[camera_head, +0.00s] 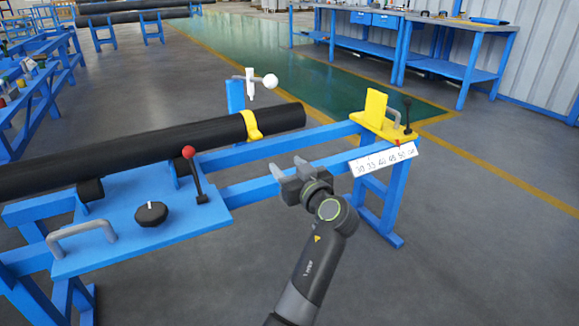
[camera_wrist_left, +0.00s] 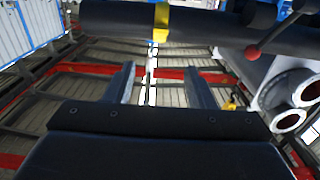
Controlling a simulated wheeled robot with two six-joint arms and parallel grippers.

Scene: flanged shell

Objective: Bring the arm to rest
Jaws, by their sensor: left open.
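My left gripper (camera_head: 287,166) is open, with nothing between its fingers. In the head view it stands near the front blue rail of the stand, right of the red-knobbed lever (camera_head: 194,172). Its two fingers (camera_wrist_left: 158,72) show apart in the left wrist view. My left arm (camera_head: 318,255) reaches up from the bottom of the head view. A black pipe (camera_head: 150,145) with a yellow band (camera_head: 251,125) lies behind the gripper, apart from it. The pipe also shows at the top of the left wrist view (camera_wrist_left: 120,20). My right gripper is not visible.
The blue stand (camera_head: 205,217) carries a black knob (camera_head: 151,213) and grey handle (camera_head: 82,235). A yellow stop (camera_head: 375,110) and white scale plate (camera_head: 384,160) are at its right end. Grey round-ended tubes (camera_wrist_left: 290,90) show in the wrist view. Floor at right is clear.

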